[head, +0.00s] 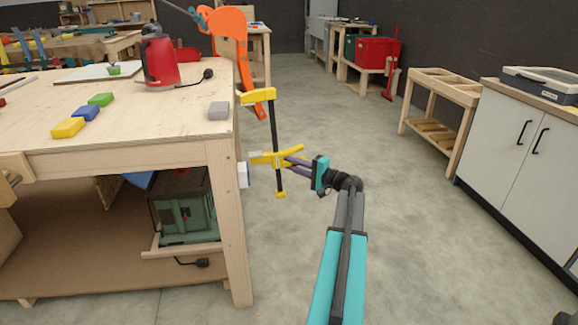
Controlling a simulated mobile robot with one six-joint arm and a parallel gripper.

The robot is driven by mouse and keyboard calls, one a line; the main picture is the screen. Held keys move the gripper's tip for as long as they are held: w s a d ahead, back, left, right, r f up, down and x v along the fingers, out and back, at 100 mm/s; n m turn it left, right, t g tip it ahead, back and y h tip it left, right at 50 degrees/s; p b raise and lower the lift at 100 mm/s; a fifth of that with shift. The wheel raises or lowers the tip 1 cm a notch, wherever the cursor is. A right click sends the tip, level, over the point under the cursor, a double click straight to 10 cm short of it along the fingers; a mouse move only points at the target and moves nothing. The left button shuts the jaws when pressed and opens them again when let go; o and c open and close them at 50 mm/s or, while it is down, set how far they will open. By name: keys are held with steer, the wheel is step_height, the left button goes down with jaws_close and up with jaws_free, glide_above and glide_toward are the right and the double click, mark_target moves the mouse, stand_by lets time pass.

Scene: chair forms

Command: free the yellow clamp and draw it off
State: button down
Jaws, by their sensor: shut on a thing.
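The yellow clamp (273,125) stands upright at the right edge of the wooden workbench (150,154). It has a dark bar, a yellow upper jaw near the bench top's level and a yellow lower jaw beside the bench's side. I cannot tell whether its jaws touch the bench. My gripper (288,158) reaches in from the right and is shut on the clamp near its lower jaw and handle. The exact contact is too small to see.
An orange curved form (231,28) is behind the clamp. Open floor (345,120) lies to the right, before a white cabinet (505,140).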

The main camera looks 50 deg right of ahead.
steer(key=shift+s+d+r, duration=0.1)
steer(key=shift+s+d, duration=0.95)
steer(key=shift+d, duration=0.3)
steer(key=shift+s, duration=0.1)
